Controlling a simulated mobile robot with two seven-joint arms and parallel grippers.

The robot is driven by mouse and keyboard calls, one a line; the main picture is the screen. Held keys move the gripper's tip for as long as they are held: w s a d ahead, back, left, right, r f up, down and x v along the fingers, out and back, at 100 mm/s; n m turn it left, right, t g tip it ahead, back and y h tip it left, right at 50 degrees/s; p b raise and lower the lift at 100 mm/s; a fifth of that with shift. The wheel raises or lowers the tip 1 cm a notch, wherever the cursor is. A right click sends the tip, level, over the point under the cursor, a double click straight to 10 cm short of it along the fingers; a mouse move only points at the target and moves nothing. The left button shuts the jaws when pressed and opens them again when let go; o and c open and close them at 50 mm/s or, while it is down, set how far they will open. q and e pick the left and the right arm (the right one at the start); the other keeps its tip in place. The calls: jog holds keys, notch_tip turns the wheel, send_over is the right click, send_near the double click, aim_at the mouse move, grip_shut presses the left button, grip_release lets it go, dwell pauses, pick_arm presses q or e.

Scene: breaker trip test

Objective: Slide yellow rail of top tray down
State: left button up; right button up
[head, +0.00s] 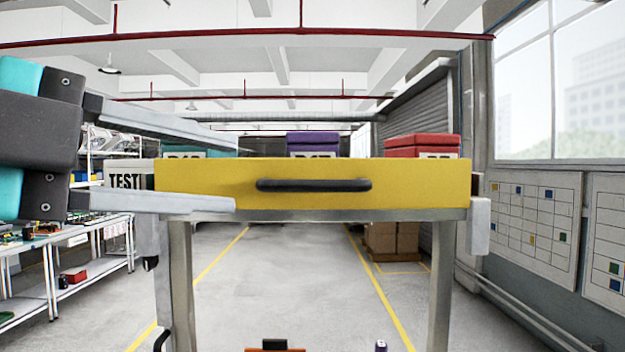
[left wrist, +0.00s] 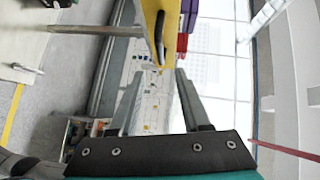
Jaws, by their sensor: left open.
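The yellow rail (head: 410,187) spans the front of the top tray. A black bar handle (head: 314,184) sits at its middle. In the left wrist view the yellow rail (left wrist: 150,14) shows at the top, with the handle (left wrist: 159,38) beyond my fingertips. My left gripper (head: 236,172) comes in from the left with its fingers spread, one above the rail's top edge and one in front of its lower left part. The gripper also shows in the left wrist view (left wrist: 159,72), with nothing between its fingers. Contact with the rail cannot be told. My right gripper is out of view.
Teal (head: 222,152), purple (head: 313,144) and red boxes (head: 422,146) stand behind the rail. Metal legs (head: 181,285) carry the tray.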

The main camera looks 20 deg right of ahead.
aim_at(307, 187)
pick_arm(q)
jog(key=p+x, duration=0.2)
jog(key=x, duration=1)
jog(key=shift+w, duration=0.1)
grip_shut()
jog(key=shift+f, duration=0.1)
dwell(0.9)
